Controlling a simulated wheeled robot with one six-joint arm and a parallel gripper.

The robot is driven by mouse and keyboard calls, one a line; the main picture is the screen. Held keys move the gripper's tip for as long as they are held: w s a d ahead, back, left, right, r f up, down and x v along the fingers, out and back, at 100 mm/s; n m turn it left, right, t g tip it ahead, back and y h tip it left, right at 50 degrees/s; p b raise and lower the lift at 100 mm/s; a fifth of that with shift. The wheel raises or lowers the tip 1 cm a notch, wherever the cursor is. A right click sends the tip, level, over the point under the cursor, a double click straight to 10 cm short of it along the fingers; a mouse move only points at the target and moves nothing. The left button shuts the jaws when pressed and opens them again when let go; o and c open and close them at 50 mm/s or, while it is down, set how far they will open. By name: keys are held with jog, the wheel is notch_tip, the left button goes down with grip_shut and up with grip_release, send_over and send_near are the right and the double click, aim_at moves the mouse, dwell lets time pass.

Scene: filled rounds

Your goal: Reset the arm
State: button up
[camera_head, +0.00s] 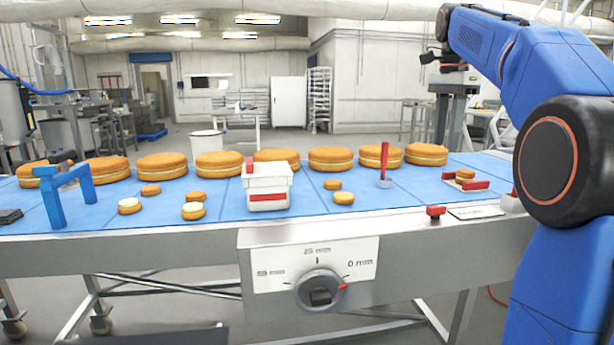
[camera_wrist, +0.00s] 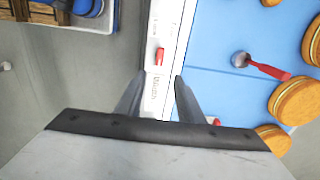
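My blue arm (camera_head: 550,75) rises at the right of the head view, with a black joint in front, and bends toward the belt. My gripper (camera_wrist: 159,76) shows in the wrist view with its two grey fingers apart and nothing between them. It points down over the belt's near edge. A white panel with a small red switch (camera_wrist: 159,56) lies below the fingertips; I cannot tell the height above it. In the head view I cannot make out the fingers clearly.
The blue belt (camera_head: 340,205) carries several filled rounds (camera_head: 330,158), a white tub (camera_head: 268,187), a blue arch (camera_head: 68,190) and an upright red-handled tool (camera_head: 384,165). A dial (camera_head: 320,290) is on the front, its red mark toward 0 mm. A red button (camera_head: 435,211) is on the near edge.

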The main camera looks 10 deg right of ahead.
jog(key=s+a+f+n+t, duration=0.3)
jog(key=s+a+f+n, duration=0.7)
jog(key=s+f, duration=0.4)
jog(key=s+a+f+n+t, duration=0.1)
jog(key=s+a+f+n, duration=0.1)
jog(key=s+f, duration=0.5)
jog(key=s+a+f+n, duration=0.3)
jog(key=s+f+n, duration=0.2)
jog(key=f, duration=1)
jog(key=s, duration=0.2)
jog(key=shift+s+a+n+t, duration=0.3)
jog(key=shift+s+t, duration=0.1)
